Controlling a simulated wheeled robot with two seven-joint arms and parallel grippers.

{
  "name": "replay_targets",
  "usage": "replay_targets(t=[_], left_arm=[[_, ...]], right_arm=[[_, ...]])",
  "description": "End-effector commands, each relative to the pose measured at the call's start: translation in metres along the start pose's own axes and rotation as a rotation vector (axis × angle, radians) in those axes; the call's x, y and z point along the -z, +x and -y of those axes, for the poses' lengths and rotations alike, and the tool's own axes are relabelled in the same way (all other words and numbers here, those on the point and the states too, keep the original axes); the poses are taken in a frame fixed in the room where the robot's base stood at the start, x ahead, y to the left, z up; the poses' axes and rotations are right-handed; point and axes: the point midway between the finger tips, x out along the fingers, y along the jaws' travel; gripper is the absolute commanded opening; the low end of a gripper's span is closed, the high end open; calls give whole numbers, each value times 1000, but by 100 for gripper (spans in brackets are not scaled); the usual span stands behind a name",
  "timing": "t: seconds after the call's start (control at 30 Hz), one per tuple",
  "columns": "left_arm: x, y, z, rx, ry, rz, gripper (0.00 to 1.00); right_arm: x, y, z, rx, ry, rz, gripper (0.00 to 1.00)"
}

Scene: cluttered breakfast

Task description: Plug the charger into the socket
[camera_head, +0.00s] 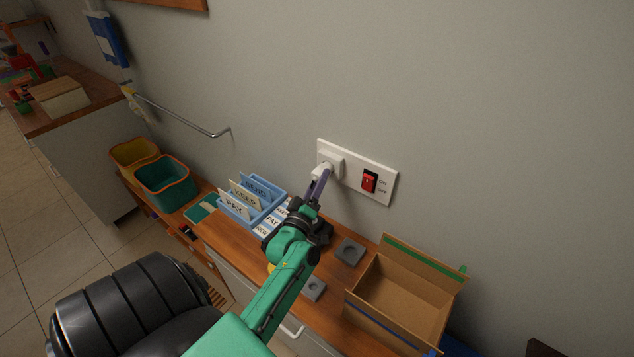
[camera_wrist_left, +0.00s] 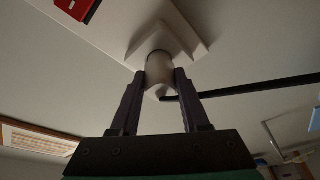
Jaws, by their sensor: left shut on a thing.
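The wall socket plate (camera_head: 347,165) is white, with a raised socket block at its left and a red switch (camera_head: 369,182) marked ON and OFF at its right. My left gripper (camera_head: 323,177) is shut on the pale charger (camera_head: 322,170), right at the socket block. In the left wrist view, both fingers of the gripper (camera_wrist_left: 159,82) clasp the charger (camera_wrist_left: 159,66), and its far end meets the socket block (camera_wrist_left: 160,35). I cannot tell whether the pins are fully in. The switch (camera_wrist_left: 76,8) shows at the upper left there. My right gripper is not in view.
Below the socket, a wooden counter (camera_head: 232,240) holds a blue letter rack (camera_head: 252,203), grey blocks (camera_head: 349,251) and an open cardboard box (camera_head: 405,290). A metal rail (camera_head: 180,117) is on the wall at left. Green and yellow bins (camera_head: 165,182) stand further left. The wall above the socket is clear.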

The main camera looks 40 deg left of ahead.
Motion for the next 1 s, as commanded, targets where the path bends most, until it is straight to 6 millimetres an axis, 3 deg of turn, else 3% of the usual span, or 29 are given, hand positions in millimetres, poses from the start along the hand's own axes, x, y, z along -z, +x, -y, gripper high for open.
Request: replay_targets(t=[0.8, 0.83, 0.9, 1.0], left_arm=[[-3, 11, -1, -2, -2, -1, 0], [-3, 11, -1, -2, -1, -1, 57], [-3, 10, -1, -2, -1, -1, 80], [-3, 10, -1, -1, -1, 0, 80]], right_arm=[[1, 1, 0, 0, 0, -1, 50], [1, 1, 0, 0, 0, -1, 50], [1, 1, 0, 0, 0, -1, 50], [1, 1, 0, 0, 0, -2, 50]])
